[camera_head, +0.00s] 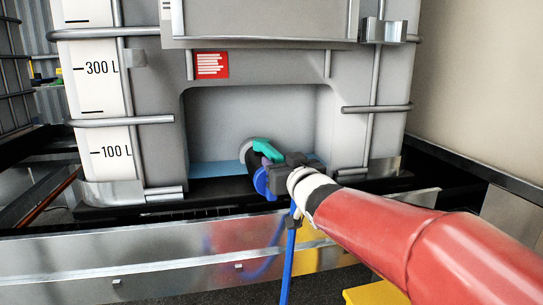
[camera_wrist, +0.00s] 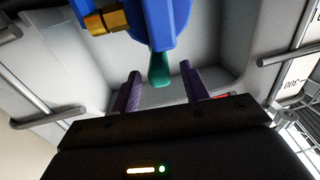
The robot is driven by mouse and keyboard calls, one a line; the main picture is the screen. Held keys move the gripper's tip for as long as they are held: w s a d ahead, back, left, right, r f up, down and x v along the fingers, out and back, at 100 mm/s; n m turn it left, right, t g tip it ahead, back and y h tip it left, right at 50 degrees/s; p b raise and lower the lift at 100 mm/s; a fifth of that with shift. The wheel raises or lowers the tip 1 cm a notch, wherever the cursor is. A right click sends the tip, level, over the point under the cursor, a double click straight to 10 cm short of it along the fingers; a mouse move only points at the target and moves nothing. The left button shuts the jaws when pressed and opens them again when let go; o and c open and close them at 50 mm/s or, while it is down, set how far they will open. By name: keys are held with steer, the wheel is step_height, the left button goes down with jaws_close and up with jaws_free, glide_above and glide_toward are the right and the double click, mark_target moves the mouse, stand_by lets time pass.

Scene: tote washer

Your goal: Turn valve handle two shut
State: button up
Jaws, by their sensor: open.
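A green valve handle (camera_head: 266,149) shows at the outlet valve in the recess of a grey tank. No number is visible on it, and it is the only valve handle in view. My gripper (camera_head: 268,160) is at the valve, its dark body hiding part of it. In the wrist view, my gripper (camera_wrist: 160,76) is open, with its two purple fingers apart. The green handle (camera_wrist: 160,68) appears between them, with gaps on both sides. I cannot tell how deep it is between the fingers. The blue valve cap (camera_wrist: 165,22) is just beyond.
The grey tank (camera_head: 240,20) has metal cage bars (camera_head: 376,109) around it. A brass fitting (camera_wrist: 107,21) sits beside the blue cap. A blue hose (camera_head: 290,255) hangs below the valve. A metal rail (camera_head: 170,265) runs across the front. The recess walls surround the valve.

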mark_target(269, 151)
steer(key=shift+x, duration=2.8)
jaws_close()
